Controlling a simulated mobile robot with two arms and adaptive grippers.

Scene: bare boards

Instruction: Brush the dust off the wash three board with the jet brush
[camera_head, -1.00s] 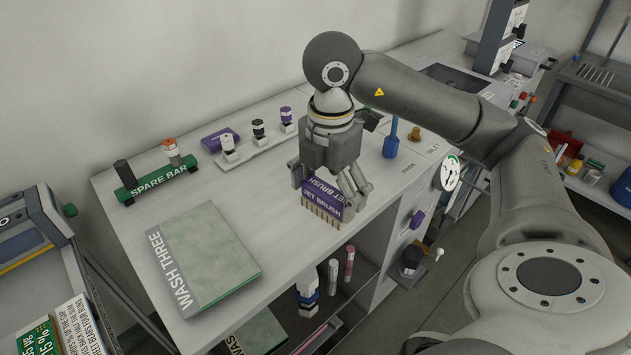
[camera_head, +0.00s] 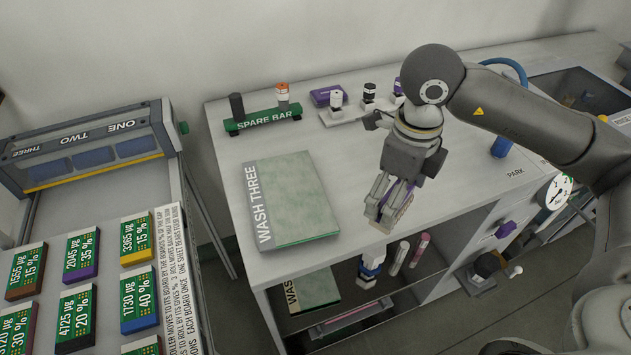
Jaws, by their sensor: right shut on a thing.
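The wash three board (camera_head: 306,190) lies flat on the bench top. Its pale green face looks mottled and greyish, and a grey strip lettered WASH THREE runs down its left side. My right gripper (camera_head: 388,208) is to the right of the board, above the bench's front edge, and apart from the board. It is shut on the jet brush (camera_head: 405,200), of which only a little purple and a pale edge show between and behind the fingers. The brush's bristles are mostly hidden. My left gripper is out of view.
A green spare bar (camera_head: 265,121) with two upright pieces stands behind the board. Small bottles (camera_head: 368,93) and a blue holder (camera_head: 501,145) stand farther right. A rack of labelled blocks (camera_head: 80,255) is at left. The bench (camera_head: 225,165) is clear around the board.

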